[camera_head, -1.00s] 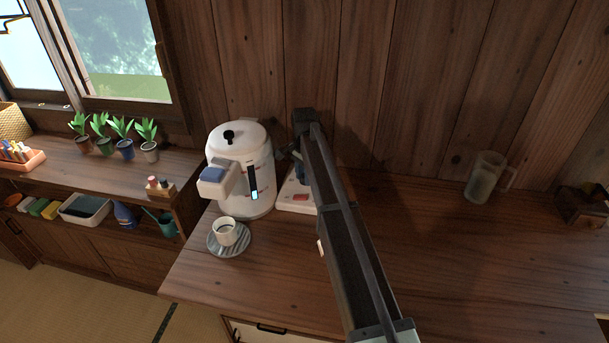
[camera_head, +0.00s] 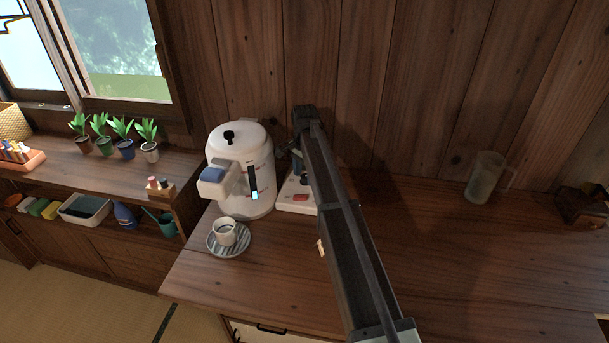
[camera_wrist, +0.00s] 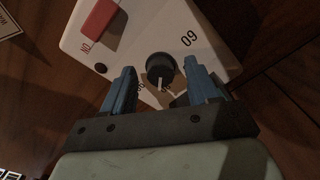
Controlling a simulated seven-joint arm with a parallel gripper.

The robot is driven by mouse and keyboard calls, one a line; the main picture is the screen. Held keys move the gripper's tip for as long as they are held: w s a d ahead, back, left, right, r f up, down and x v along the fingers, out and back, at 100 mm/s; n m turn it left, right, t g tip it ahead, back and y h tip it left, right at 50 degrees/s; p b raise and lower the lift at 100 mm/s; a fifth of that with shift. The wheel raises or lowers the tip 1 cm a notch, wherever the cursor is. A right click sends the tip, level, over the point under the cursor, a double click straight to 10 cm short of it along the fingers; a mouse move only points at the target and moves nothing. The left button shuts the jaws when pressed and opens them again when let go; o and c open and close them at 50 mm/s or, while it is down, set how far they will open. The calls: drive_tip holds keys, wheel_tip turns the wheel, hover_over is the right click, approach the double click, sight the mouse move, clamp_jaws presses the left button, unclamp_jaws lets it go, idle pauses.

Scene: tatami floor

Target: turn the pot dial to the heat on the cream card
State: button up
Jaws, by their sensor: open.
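The pot (camera_head: 240,165) is white with a black lid knob and stands at the left of the counter. Beside it is a white control base (camera_head: 297,205) with a red switch (camera_wrist: 100,20). The round black dial (camera_wrist: 160,68) has a white pointer line, which points toward the bottom of the wrist view. A "60" shows beside the dial; another mark is partly hidden by a finger. My gripper (camera_wrist: 159,70) is open, its blue fingers on either side of the dial; I cannot tell whether they touch it. A pale card (camera_wrist: 8,22) is cut off at the wrist view's edge, its writing unreadable.
A cup (camera_head: 224,232) on a striped saucer (camera_head: 214,245) stands in front of the pot. A clear pitcher (camera_head: 484,178) stands at the right. Potted plants (camera_head: 125,148) line the left shelf. The counter between base and pitcher is largely clear.

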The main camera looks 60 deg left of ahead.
sight(306, 176)
wheel_tip(306, 176, up, 13)
idle(0.4)
drive_tip(key=f+n, duration=0.4)
drive_tip(key=n, duration=0.2)
drive_tip(key=f+n, duration=0.5)
drive_tip(key=n, duration=0.1)
drive_tip(key=f+n, duration=0.4)
drive_tip(key=n, duration=0.2)
drive_tip(key=shift+w+f, duration=0.2)
drive_tip(key=shift+f, duration=0.15)
idle(0.5)
drive_tip(key=shift+c, duration=0.3)
drive_tip(key=c, duration=1)
